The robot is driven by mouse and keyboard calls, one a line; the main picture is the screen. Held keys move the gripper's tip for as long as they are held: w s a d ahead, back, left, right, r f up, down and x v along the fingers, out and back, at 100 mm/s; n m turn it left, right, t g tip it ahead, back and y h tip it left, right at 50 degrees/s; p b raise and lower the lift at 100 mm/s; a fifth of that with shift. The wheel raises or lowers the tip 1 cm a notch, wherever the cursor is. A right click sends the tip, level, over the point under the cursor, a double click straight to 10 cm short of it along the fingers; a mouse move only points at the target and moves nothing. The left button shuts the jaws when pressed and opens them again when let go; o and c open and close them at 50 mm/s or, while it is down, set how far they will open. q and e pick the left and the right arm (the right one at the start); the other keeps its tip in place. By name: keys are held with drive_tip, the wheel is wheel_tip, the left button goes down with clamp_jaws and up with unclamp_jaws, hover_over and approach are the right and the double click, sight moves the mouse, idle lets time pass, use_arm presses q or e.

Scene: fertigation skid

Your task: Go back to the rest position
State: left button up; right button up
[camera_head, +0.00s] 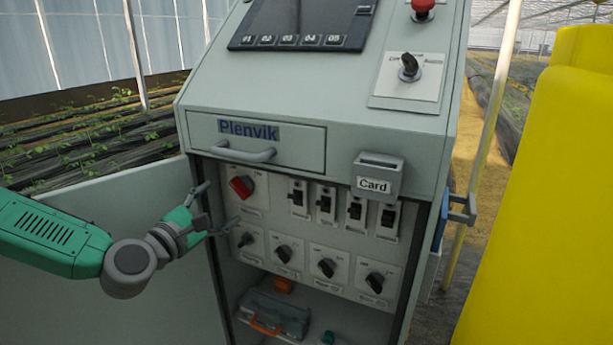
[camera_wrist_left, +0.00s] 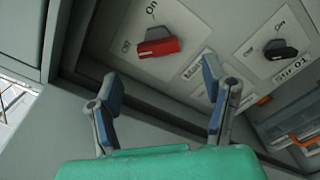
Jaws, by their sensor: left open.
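My left gripper (camera_head: 217,209) is open and empty in front of the left side of the cabinet's switch panel (camera_head: 262,215). Its fingers are spread near the red rotary switch (camera_head: 241,187). In the left wrist view the two fingers (camera_wrist_left: 158,105) stand apart with nothing between them, and the red switch (camera_wrist_left: 157,47) shows beyond them, apart from both fingertips. A black rotary knob (camera_wrist_left: 280,50) is to its right. My right gripper is not in view.
An open door (camera_head: 120,200) stands left of the cabinet, behind my left arm. A drawer handle (camera_head: 243,153) and a card holder (camera_head: 378,175) stick out above the panel. A grey box (camera_head: 275,312) with an orange handle sits on the lower shelf. A yellow object (camera_head: 550,200) stands at right.

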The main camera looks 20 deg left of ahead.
use_arm(q)
drive_tip(key=shift+f, duration=0.1)
drive_tip(key=s+d+f+m+g+h, duration=0.1)
drive_tip(key=s+d+f+m+g, duration=0.5)
drive_tip(key=f, duration=0.4)
drive_tip(key=s+d+f+m+g+h, duration=0.25)
drive_tip(key=s+d+f+m, duration=0.3)
drive_tip(key=f+m, duration=0.4)
drive_tip(key=s+a+f+m+g+y, duration=0.1)
drive_tip(key=s+f+m+g, duration=0.3)
drive_tip(key=s, duration=0.6)
drive_tip(key=s+f+m+g+y, duration=0.3)
drive_tip(key=s+f+m, duration=0.4)
drive_tip(key=s, duration=0.3)
drive_tip(key=shift+s+a+f+g+y, duration=0.25)
drive_tip(key=shift+a+f+g+y, duration=0.15)
drive_tip(key=shift+f+g, duration=0.4)
drive_tip(key=shift+w+m, duration=0.15)
drive_tip(key=shift+m, duration=0.1)
drive_tip(key=shift+c, duration=0.5)
